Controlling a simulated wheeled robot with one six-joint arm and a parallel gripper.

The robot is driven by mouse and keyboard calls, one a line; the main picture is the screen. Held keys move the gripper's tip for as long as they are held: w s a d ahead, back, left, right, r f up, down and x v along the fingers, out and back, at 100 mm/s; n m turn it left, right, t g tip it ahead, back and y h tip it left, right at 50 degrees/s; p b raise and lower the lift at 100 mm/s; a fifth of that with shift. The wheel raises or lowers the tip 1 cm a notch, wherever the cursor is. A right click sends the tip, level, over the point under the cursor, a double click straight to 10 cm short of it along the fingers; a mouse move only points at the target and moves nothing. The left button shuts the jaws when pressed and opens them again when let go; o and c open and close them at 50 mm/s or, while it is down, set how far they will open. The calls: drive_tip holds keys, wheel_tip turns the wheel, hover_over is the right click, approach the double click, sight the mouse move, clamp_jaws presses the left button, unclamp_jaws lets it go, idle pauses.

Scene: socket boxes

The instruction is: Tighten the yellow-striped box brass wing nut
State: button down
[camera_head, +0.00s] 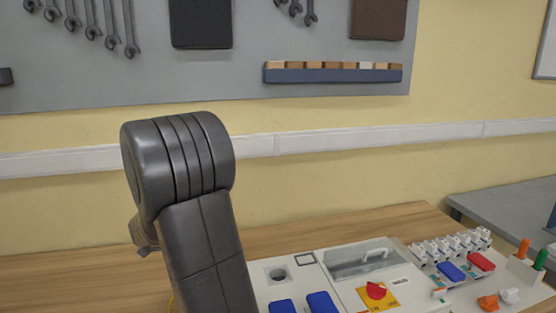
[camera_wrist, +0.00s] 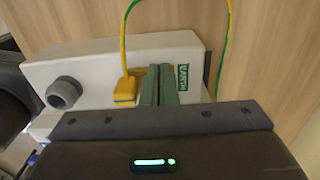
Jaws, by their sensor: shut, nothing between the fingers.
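A cream-white box (camera_wrist: 105,62) stands on the wood table in the wrist view. It bears a green label (camera_wrist: 183,78), a grey round fitting (camera_wrist: 64,92) at its left, and a yellow plug (camera_wrist: 125,91) with a yellow-and-green striped cable (camera_wrist: 124,35). My gripper (camera_wrist: 160,69) is shut and empty, its two green-grey fingers together in front of the box between plug and label. I cannot tell whether they touch the box. No brass wing nut shows; the fingers may hide it. My own arm hides the gripper in the head view.
A white panel unit (camera_head: 330,262) with a red rotary switch (camera_head: 376,290) and blue sockets (camera_head: 321,303) stands right of my arm. Bare wood table (camera_head: 60,285) lies to the left.

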wheel_tip(320, 180, up, 6)
drive_tip(key=p, duration=0.4)
drive_tip(key=shift+p, duration=0.3)
drive_tip(key=shift+w+d, duration=0.1)
